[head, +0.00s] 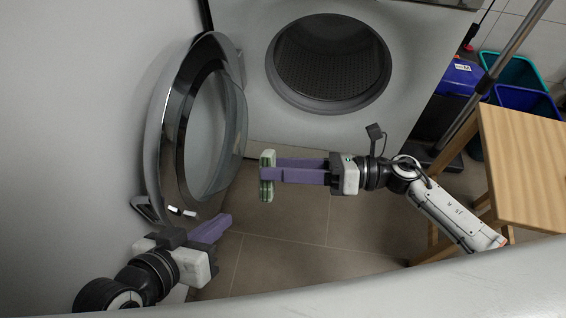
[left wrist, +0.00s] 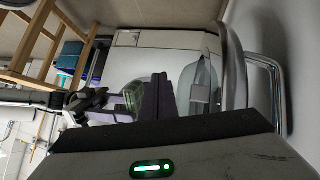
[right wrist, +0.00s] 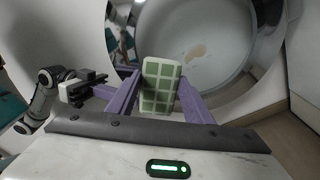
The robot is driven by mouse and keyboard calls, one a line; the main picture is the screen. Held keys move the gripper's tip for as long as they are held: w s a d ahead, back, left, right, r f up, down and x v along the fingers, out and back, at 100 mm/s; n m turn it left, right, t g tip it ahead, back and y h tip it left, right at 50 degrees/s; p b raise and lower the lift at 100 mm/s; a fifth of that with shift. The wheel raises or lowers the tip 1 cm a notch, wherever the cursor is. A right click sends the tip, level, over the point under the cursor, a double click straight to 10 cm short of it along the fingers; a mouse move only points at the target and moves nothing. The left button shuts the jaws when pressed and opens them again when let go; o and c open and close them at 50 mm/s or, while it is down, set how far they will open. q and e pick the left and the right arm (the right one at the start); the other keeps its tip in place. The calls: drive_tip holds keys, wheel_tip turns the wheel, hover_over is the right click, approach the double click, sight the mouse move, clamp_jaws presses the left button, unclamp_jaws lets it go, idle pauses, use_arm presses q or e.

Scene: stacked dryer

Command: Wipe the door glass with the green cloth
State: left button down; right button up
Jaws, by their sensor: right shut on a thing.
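The dryer door (head: 160,130) stands open at the left, with its round glass (head: 215,135) facing the right. In the right wrist view a brownish smudge (right wrist: 197,50) shows on the glass. My right gripper (head: 266,175) is shut on the green checked cloth (right wrist: 160,92), a folded, block-like pad. The cloth is held to the right of the glass, apart from it in the head view. The left wrist view also shows the cloth (left wrist: 136,97). My left gripper (head: 226,222) is empty below the door's lower edge; its purple fingers look together.
The dryer's round drum opening (head: 332,62) is behind, in the white front. A wooden stool or table (head: 525,160) stands at the right, with blue and teal bins (head: 520,80) and a mop pole behind it. Tiled floor (head: 300,235) lies clear below the grippers.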

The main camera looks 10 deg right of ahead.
sight(231, 153)
drive_tip(key=w, duration=0.1)
drive_tip(key=w+a+f+t, duration=0.1)
drive_tip(key=w+a+m+t, duration=0.1)
drive_tip(key=shift+w+f, duration=0.25)
drive_tip(key=shift+f, duration=0.1)
drive_tip(key=shift+x, duration=1.25)
drive_tip(key=shift+x, duration=0.9)
drive_tip(key=shift+b, duration=0.35)
